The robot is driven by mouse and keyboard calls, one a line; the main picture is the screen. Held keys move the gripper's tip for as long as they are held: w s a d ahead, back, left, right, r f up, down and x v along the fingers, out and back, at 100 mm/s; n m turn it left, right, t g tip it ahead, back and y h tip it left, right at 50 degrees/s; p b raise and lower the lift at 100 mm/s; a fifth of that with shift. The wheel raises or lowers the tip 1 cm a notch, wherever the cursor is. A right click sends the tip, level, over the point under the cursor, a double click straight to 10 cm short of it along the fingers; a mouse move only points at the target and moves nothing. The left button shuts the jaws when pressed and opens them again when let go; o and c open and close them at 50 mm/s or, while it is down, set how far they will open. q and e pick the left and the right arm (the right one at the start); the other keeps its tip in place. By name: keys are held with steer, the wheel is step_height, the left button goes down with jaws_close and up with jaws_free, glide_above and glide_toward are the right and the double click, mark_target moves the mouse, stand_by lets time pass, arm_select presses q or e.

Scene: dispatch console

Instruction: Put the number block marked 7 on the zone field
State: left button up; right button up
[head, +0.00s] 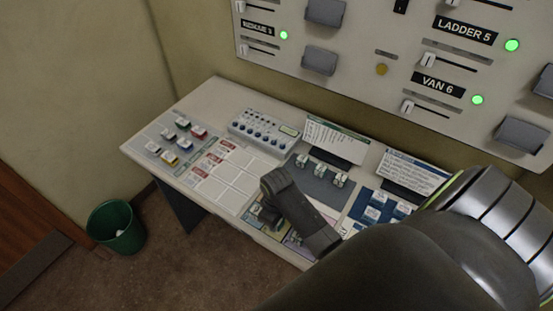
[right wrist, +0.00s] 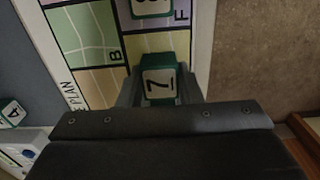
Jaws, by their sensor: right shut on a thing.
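The number block marked 7 (right wrist: 158,86) is green with a white top face and a black 7. It is between the fingers of my right gripper (right wrist: 160,88), which is shut on it. Behind it in the right wrist view is the zone plan (right wrist: 103,55) with coloured fields, the letters B and F and dark grid lines. I cannot tell whether the block touches the plan. In the head view my right gripper (head: 264,212) is low over the desk's front edge, and the arm hides much of the plan (head: 297,243). My left gripper is not in view.
Another green block (right wrist: 152,7) stands on the plan at the top of the right wrist view. The desk also holds several coloured blocks (head: 176,140), white card fields (head: 222,180), a knob panel (head: 264,131) and a sign (head: 334,138). A green bin (head: 116,229) stands on the floor.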

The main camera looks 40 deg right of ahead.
steer(key=shift+d+f, duration=0.1)
steer(key=shift+f, duration=0.7)
steer(key=o, duration=1)
steer(key=shift+c, duration=0.2)
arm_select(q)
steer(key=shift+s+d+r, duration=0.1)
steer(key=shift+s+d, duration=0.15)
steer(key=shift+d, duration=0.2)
arm_select(e)
steer(key=shift+r, duration=0.45)
step_height(320, 180, up, 9)
steer(key=shift+f+b, duration=0.2)
steer(key=shift+b, duration=0.7)
steer(key=shift+r+p, duration=0.55)
steer(key=shift+r, duration=0.3)
arm_select(q)
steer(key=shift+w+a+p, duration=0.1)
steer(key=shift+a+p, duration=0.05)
steer(key=shift+p, duration=0.25)
arm_select(e)
steer(key=shift+r, duration=0.6)
